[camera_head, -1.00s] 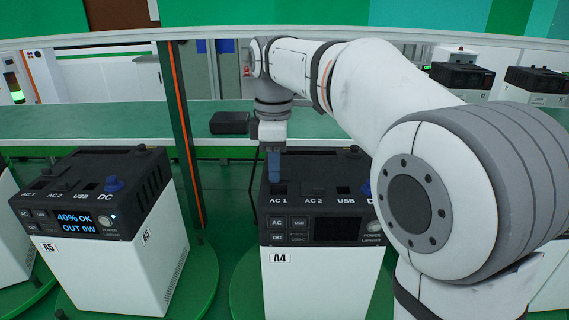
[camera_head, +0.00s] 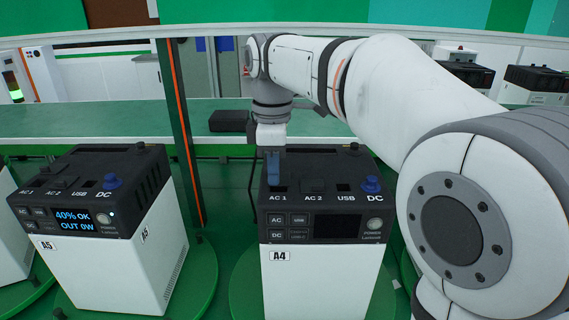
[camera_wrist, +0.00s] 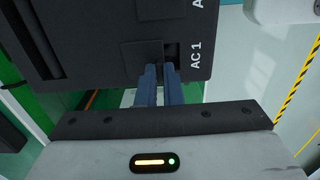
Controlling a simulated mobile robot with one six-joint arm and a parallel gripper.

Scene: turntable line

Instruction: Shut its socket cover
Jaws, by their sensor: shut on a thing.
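The power station A4 (camera_head: 318,280) has a white body, a dark top and a dark screen. My gripper (camera_head: 273,182) points down at its AC 1 socket, at the top's left end. In the wrist view the two blue fingers (camera_wrist: 158,70) are close together beside the AC 1 label. They are shut on the small dark socket cover (camera_wrist: 139,55), at its edge next to the socket opening (camera_wrist: 173,52). The fingers hide part of the cover, and their exact contact is hard to see.
Station A5 (camera_head: 110,270) stands at the left with a lit screen reading 40% OK. A4 carries a blue DC knob (camera_head: 371,185). An upright post (camera_head: 180,130) stands between the stations. A green bench (camera_head: 90,122) with a dark box (camera_head: 229,121) lies behind.

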